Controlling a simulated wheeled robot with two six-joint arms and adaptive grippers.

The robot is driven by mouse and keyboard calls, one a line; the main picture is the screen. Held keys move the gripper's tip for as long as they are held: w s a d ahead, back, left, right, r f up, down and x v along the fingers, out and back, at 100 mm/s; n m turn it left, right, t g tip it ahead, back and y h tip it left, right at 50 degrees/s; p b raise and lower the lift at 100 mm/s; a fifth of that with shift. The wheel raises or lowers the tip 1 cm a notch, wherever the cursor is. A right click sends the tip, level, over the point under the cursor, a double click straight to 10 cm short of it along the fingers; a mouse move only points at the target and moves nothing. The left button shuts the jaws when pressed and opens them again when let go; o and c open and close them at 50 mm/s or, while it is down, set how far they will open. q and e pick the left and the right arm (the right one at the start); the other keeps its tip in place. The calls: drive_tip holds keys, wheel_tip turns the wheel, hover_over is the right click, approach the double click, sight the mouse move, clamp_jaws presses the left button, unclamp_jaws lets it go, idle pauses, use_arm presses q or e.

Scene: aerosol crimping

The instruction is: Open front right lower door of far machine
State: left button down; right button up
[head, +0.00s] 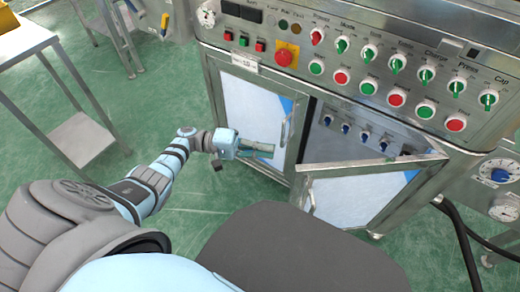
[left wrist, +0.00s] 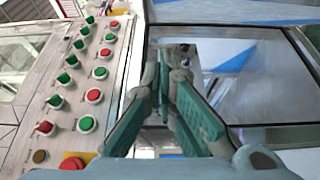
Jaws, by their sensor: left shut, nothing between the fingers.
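The machine (head: 350,60) has two lower front doors below its control panel. The right lower door (head: 355,192) stands swung outward, with its handle (head: 312,194) at its free left end. The left lower door (head: 248,112) looks shut, with an upright handle (head: 285,128) near its right edge. My right gripper is out of view.
The control panel (head: 385,85) carries several knobs and a red emergency button (head: 285,56). Blue-handled parts (head: 345,127) show inside the opening. A metal table (head: 75,140) stands at left; gauges (head: 498,172) and a black hose (head: 462,235) are at right. Green floor is free at left.

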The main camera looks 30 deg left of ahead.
use_arm(q)
drive_tip(key=s+d+p, duration=0.1)
drive_tip(key=d+p, duration=0.1)
drive_tip(key=d, duration=0.6)
drive_tip(key=shift+s, duration=0.15)
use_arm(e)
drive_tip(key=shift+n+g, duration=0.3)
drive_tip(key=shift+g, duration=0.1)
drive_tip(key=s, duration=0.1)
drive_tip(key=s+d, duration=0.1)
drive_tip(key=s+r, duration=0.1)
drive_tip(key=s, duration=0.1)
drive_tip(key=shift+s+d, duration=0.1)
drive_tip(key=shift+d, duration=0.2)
use_arm(q)
drive_tip(key=shift+a, duration=0.1)
